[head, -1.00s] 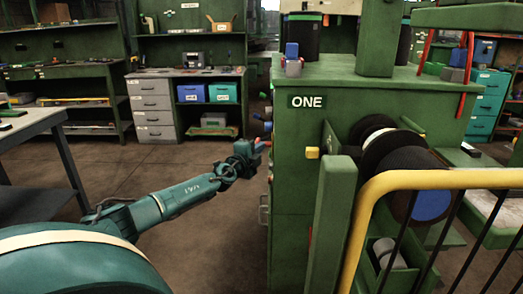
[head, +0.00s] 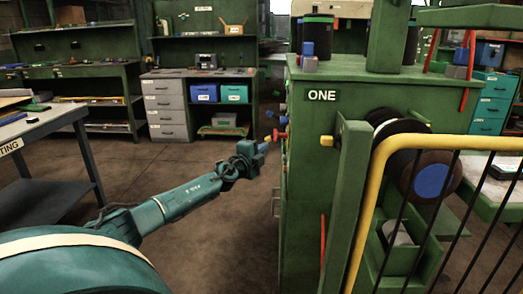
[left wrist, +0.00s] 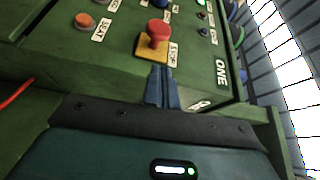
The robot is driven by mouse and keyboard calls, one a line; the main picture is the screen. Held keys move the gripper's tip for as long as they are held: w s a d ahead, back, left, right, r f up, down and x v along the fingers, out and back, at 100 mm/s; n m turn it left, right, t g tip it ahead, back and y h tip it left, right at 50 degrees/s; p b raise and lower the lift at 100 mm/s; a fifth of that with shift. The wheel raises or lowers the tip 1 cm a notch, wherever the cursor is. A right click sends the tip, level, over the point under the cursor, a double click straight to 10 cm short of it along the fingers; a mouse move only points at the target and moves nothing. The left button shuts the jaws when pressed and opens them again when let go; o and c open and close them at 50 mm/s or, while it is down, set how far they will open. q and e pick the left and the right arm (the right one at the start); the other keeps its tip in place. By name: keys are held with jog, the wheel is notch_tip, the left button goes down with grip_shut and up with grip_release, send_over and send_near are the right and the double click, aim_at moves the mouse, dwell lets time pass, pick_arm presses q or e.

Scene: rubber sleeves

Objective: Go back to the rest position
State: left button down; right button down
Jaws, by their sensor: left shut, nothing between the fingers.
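My left gripper (head: 263,147) is at the end of my teal arm, in front of the left side of the green machine (head: 345,75) labelled ONE. In the left wrist view its two dark blue fingers (left wrist: 161,88) are together with nothing between them. The red STOP button (left wrist: 157,32) on its yellow plate is just beyond the fingertips, with a visible gap. In the head view the red button (head: 279,135) shows small, up and right of the gripper. My right gripper is not in view.
An orange SEAT button (left wrist: 85,20) is left of STOP. A yellow rail (head: 372,185) with black bars fences the machine's front right. A grey table (head: 45,122) stands at the left. A workbench with drawers (head: 165,108) is behind. The floor between is clear.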

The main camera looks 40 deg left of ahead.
pick_arm(q)
jog(key=shift+w, duration=0.1)
dwell(0.4)
